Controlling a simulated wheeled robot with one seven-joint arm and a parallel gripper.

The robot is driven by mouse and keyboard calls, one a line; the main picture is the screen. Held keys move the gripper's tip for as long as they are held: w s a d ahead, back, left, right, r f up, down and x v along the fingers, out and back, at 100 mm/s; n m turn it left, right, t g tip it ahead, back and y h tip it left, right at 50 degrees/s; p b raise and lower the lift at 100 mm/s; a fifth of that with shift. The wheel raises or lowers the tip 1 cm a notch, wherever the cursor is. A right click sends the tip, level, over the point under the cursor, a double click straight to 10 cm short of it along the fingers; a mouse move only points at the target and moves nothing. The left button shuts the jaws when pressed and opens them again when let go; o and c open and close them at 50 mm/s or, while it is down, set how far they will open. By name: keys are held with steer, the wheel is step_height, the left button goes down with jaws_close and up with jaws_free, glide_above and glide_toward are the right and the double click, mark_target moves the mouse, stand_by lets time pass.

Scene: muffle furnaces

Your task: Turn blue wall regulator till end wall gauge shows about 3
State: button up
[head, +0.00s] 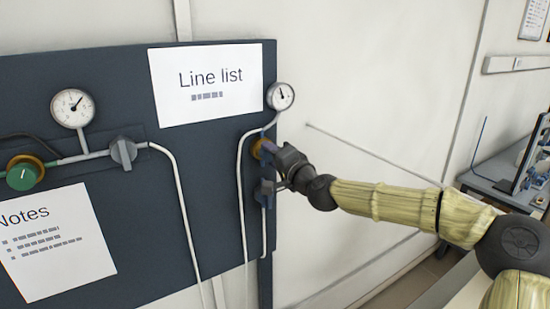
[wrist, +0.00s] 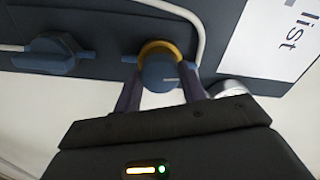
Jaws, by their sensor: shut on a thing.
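The blue wall regulator (wrist: 160,74) is a round knob in front of a yellow ring, seen at the top middle of the wrist view. In the head view it is mostly hidden by my gripper; its yellow ring (head: 256,149) shows at the panel's right edge. My gripper (wrist: 162,84) is shut on the knob, one finger on each side. The end wall gauge (head: 280,96) is a small white dial above the regulator in the head view. Its dark needle points roughly upward; the numbers are too small to read.
A blue-grey valve handle (head: 265,193) sits just below my gripper, also in the wrist view (wrist: 55,55). Another gauge (head: 72,108), a green knob (head: 22,174) and a grey valve (head: 124,151) are farther left. White pipes run down the dark panel (head: 210,155). A bench (head: 492,172) stands at right.

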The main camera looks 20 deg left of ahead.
steer(key=shift+r, duration=0.3)
steer(key=o, duration=1)
steer(key=shift+w+f, duration=0.1)
steer(key=shift+f, duration=0.1)
steer(key=shift+f, duration=0.1)
steer(key=b+v, duration=0.4)
steer(key=v, duration=1.3)
steer(key=shift+s+b, duration=0.25)
steer(key=shift+b, duration=0.05)
